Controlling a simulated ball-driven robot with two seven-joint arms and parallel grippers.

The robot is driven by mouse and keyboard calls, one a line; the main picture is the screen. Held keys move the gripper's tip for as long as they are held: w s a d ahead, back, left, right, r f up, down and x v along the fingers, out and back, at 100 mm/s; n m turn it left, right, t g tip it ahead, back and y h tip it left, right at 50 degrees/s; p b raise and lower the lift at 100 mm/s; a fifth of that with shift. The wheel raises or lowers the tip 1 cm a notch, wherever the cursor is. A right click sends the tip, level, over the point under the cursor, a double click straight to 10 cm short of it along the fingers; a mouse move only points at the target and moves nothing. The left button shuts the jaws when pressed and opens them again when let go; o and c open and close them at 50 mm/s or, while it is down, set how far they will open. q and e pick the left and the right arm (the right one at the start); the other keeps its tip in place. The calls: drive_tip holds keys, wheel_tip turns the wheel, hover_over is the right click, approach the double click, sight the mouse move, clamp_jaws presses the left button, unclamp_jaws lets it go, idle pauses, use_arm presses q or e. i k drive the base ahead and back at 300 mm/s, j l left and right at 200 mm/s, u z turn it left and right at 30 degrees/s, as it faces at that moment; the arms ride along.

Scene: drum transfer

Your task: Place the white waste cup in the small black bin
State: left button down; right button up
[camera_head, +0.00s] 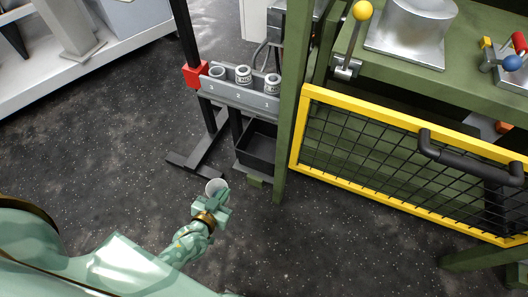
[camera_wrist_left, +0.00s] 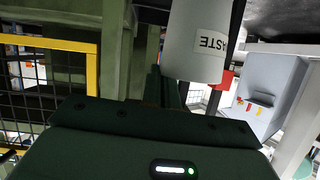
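The white waste cup (camera_head: 215,187) is at the tip of my left gripper (camera_head: 219,195) in the head view, low in the middle of the picture. It also shows large in the left wrist view (camera_wrist_left: 198,42), with the word "WASTE" upside down on its label. My left gripper is shut on the cup and holds it in front of the rack stand, apart from the bin. The small black bin (camera_head: 259,152) is up and to the right of the cup, low under the cup rack. My right gripper is not in view.
The grey rack (camera_head: 240,95) above the bin holds three white cups. A green post (camera_head: 290,120) stands just right of the bin, beside a yellow-framed mesh guard (camera_head: 400,124). A dark stand foot (camera_head: 195,167) lies left of the bin. The speckled floor at left is clear.

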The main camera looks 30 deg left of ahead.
sight(253, 153)
drive_tip(key=i+j, duration=0.1)
drive_tip(key=i, duration=0.9)
